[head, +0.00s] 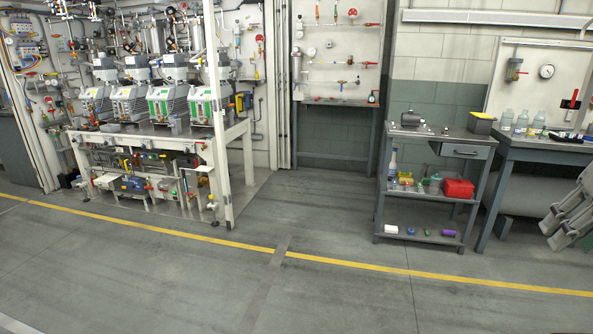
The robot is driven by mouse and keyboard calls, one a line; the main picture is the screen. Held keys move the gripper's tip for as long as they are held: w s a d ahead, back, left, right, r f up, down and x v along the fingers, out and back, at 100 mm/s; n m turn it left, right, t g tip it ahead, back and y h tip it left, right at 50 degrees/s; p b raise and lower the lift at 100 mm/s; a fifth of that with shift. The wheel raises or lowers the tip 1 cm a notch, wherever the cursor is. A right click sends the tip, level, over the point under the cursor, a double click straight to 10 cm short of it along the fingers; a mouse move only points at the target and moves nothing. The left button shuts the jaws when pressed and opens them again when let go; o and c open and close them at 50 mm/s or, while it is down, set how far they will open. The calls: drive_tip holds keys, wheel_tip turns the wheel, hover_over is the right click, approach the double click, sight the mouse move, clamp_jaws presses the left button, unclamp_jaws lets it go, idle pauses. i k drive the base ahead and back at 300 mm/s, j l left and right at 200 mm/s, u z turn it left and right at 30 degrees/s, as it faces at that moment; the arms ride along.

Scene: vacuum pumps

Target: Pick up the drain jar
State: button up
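I cannot tell for sure which vessel is the drain jar. A small clear jar (435,183) stands on the middle shelf of the grey cart, beside a red box. Several clear bottles with pale labels, one of them here (522,122), stand on the bench at the right. My gripper (553,234) is at the right edge, in front of the bench and away from all of these. Its grey fingers look apart with nothing between them.
The grey cart (424,237) also holds a red box (458,188), a spray bottle (393,163) and a dark cylindrical part (411,119). The bench (550,149) stands right of it. A pump rack (231,160) stands left. The floor (250,285) in front is clear.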

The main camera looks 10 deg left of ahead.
sight(130, 128)
drive_tip(key=i+z, duration=0.15)
drive_tip(key=i, duration=0.6)
drive_tip(key=i+u, duration=0.75)
drive_tip(key=i+l+u, duration=0.1)
drive_tip(key=i+u, duration=0.25)
drive_tip(key=i+j+u, duration=0.15)
drive_tip(key=i+u, duration=1.1)
drive_tip(key=i, duration=0.7)
drive_tip(key=i+l+u, duration=0.2)
drive_tip(key=i, duration=0.75)
drive_tip(key=i+z, duration=0.1)
drive_tip(key=i, duration=0.6)
drive_tip(key=i+z, duration=0.15)
drive_tip(key=i, duration=0.6)
drive_tip(key=i+j+z, duration=0.1)
drive_tip(key=i, duration=0.6)
drive_tip(key=i+j+z, duration=0.1)
drive_tip(key=i+z, duration=0.3)
drive_tip(key=i, duration=0.15)
drive_tip(key=i+j+z, duration=0.35)
drive_tip(key=i, duration=0.2)
drive_tip(key=i+j+z, duration=0.4)
drive_tip(key=i, duration=0.1)
